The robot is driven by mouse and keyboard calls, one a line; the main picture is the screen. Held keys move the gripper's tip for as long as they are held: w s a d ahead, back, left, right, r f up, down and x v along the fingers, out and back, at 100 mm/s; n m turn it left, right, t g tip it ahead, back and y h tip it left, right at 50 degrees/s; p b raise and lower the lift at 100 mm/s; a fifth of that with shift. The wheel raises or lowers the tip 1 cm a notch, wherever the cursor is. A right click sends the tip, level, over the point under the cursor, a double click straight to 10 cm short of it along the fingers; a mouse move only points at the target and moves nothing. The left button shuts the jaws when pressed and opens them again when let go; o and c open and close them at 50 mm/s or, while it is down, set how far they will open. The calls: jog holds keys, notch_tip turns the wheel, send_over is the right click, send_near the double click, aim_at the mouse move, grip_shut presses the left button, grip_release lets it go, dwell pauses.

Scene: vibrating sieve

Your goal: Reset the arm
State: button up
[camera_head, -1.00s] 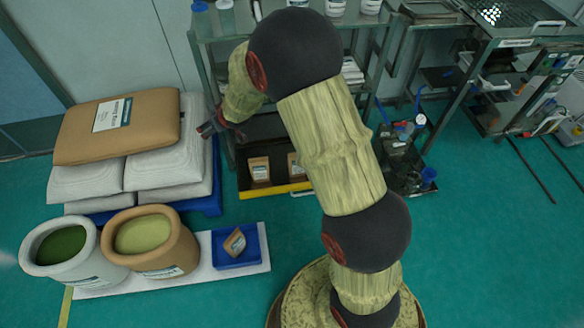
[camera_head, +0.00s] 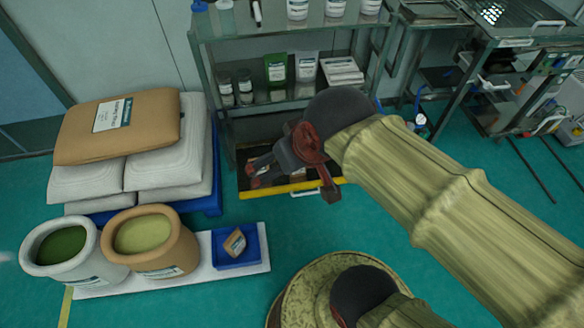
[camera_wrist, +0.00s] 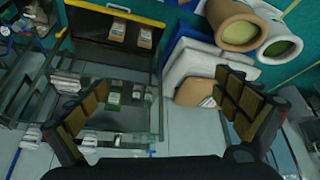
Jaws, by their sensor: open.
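My arm (camera_head: 440,200) reaches in from the right in the head view, its long pale link crossing the picture. My gripper (camera_head: 283,168) hangs in front of the lower part of the rack, over the yellow-edged drawer, and hides part of it. In the wrist view my gripper (camera_wrist: 165,100) has its two fingers spread wide apart, with nothing between them. The wrist view looks upside down at the rack and sacks.
A metal rack (camera_head: 210,75) holds bottles and jars. The yellow-edged drawer (camera_head: 255,191) is pulled out. Stacked sacks (camera_head: 155,125) stand at left, with two open bags (camera_head: 150,265) and a blue tray (camera_head: 255,258) in front.

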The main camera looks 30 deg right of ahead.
jog(key=shift+s+f, duration=0.1)
jog(key=shift+s, duration=1.1)
notch_tip(320, 180, up, 3)
jog(key=p, duration=0.2)
jog(key=shift+f+p, duration=0.1)
jog(key=shift+p, duration=0.25)
